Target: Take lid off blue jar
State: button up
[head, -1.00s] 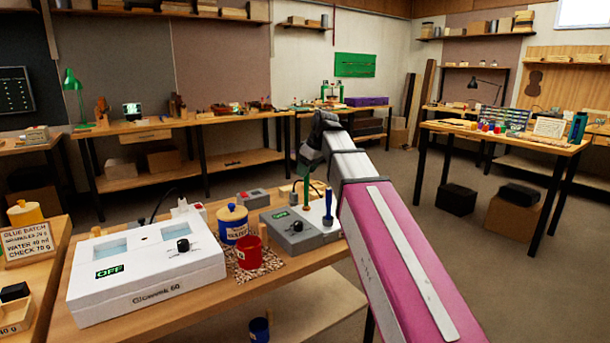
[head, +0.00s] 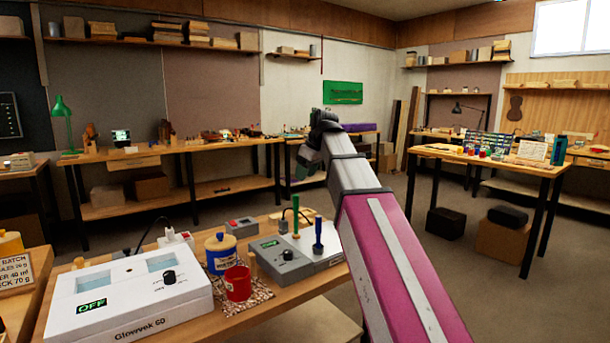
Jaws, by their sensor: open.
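The blue jar (head: 221,262) stands on the near bench in the head view, with a pale label on its front. A red cup (head: 238,284) stands just in front and covers part of the jar's lower right side. My gripper (head: 303,168) is at the far end of my arm, up and to the right of the jar and well apart from it. It is open; its fingertips are small and dark, and I see nothing held.
A white glue warmer (head: 125,302) reading OFF fills the bench left of the jar. A grey box with a dial (head: 284,262) stands to the right, near green and blue upright handles (head: 318,235). A small grey box with a red top (head: 241,227) is behind.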

aim_at(220, 242)
jog(key=i+l+u, duration=0.15)
jog(key=l+u, duration=0.2)
jog(key=i+l+u, duration=0.15)
jog(key=l+u, duration=0.2)
